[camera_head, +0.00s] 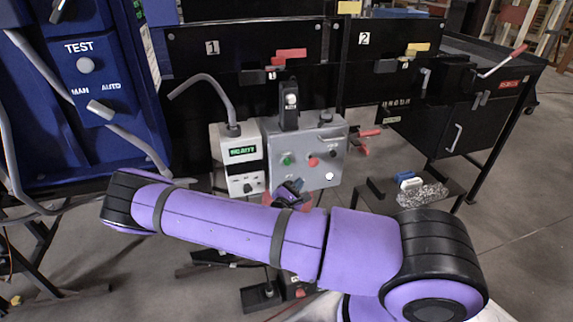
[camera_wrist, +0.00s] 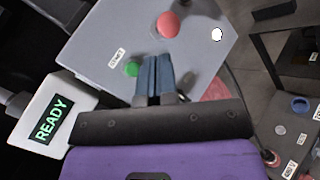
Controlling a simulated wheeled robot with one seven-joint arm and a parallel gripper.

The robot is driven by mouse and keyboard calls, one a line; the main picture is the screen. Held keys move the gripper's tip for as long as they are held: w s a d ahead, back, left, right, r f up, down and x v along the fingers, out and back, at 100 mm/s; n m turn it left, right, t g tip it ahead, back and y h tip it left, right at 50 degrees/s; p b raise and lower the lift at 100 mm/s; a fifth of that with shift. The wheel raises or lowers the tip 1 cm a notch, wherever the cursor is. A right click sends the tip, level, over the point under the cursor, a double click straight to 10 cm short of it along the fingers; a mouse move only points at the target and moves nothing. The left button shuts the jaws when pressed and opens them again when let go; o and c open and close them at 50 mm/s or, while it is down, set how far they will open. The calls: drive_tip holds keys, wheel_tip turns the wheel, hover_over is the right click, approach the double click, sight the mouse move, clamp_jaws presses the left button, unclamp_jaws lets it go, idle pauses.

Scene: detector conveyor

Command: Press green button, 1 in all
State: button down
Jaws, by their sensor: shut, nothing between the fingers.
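The green button (camera_head: 287,160) sits on the left of the front face of a grey control box (camera_head: 315,139). In the wrist view the green button (camera_wrist: 132,69) shows just left of my fingertips. A red button (camera_head: 313,162) and a white button (camera_head: 329,176) are on the same face; the wrist view also shows the red button (camera_wrist: 168,25) and white button (camera_wrist: 217,34). My gripper (camera_wrist: 154,58) is shut and empty, its blue fingers together in front of the panel. I cannot tell whether the tips touch the panel. In the head view my purple arm hides much of the gripper.
A white box with a green display (camera_head: 242,151) stands left of the control box; its display reads READY in the wrist view (camera_wrist: 47,120). A blue cabinet (camera_head: 85,110) is at the left. A low table (camera_head: 378,199) with small items is at the right.

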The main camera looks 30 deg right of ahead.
sight(289, 166)
drive_tip(key=shift+w, duration=0.15)
drive_tip(key=w+d, duration=0.2)
drive_tip(key=w, duration=0.6)
drive_tip(key=shift+d, duration=0.3)
drive_tip(key=shift+w, duration=0.15)
idle(1.8)
drive_tip(key=shift+w+d, duration=0.1)
drive_tip(key=shift+w, duration=0.25)
drive_tip(key=shift+w+d, duration=0.15)
drive_tip(key=shift+w, duration=0.3)
idle(0.8)
drive_tip(key=shift+s, duration=0.1)
drive_tip(key=shift+s+a, duration=0.3)
drive_tip(key=shift+s, duration=0.45)
drive_tip(key=shift+s+a, duration=0.2)
drive_tip(key=shift+s, duration=0.6)
drive_tip(key=shift+s+a, duration=0.25)
drive_tip(key=shift+s, duration=0.6)
drive_tip(key=shift+s+a, duration=0.2)
drive_tip(key=shift+s, duration=0.6)
